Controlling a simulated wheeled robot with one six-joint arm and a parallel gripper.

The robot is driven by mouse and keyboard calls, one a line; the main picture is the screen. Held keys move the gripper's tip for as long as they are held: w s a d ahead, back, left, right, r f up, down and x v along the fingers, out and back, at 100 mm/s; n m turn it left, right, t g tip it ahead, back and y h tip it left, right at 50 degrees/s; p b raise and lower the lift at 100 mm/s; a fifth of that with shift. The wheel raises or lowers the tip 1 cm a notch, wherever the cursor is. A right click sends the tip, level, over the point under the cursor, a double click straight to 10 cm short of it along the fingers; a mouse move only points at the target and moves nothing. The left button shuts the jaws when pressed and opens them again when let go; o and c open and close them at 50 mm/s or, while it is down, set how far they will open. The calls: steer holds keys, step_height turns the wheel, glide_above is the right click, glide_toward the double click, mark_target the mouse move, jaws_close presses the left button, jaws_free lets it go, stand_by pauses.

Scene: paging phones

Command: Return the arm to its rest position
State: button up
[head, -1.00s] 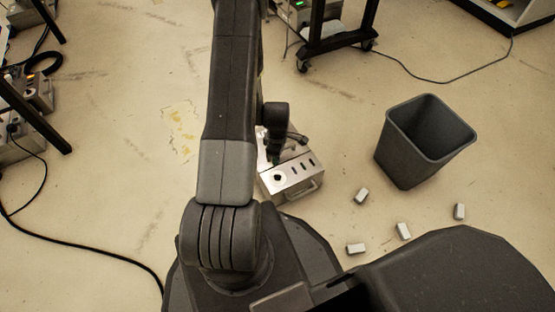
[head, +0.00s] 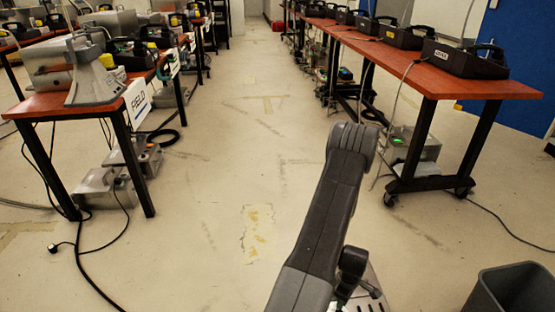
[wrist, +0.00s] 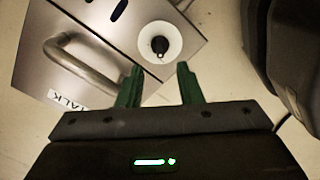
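My arm (head: 325,215) rises from the bottom edge of the head view, bent at a joint near the middle. My gripper is hidden in that view. In the wrist view my gripper (wrist: 160,72) is open, its two green fingers apart with nothing between them. Beyond the fingertips is a metal box (wrist: 95,30) with a handle and a label ending in "ALK". A white round fitting with a dark centre (wrist: 159,43) on its top lies past the finger gap. I cannot tell how far the fingers are from it.
A grey bin (head: 512,290) stands at the lower right. Red-topped tables with devices line the left (head: 30,108) and right (head: 500,88). A black cable (head: 85,270) lies on the floor at left. The aisle (head: 235,150) between the tables is open.

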mark_target(340, 311)
step_height(340, 311, down, 7)
steer(key=shift+f+b, duration=0.1)
steer(key=shift+b, duration=0.9)
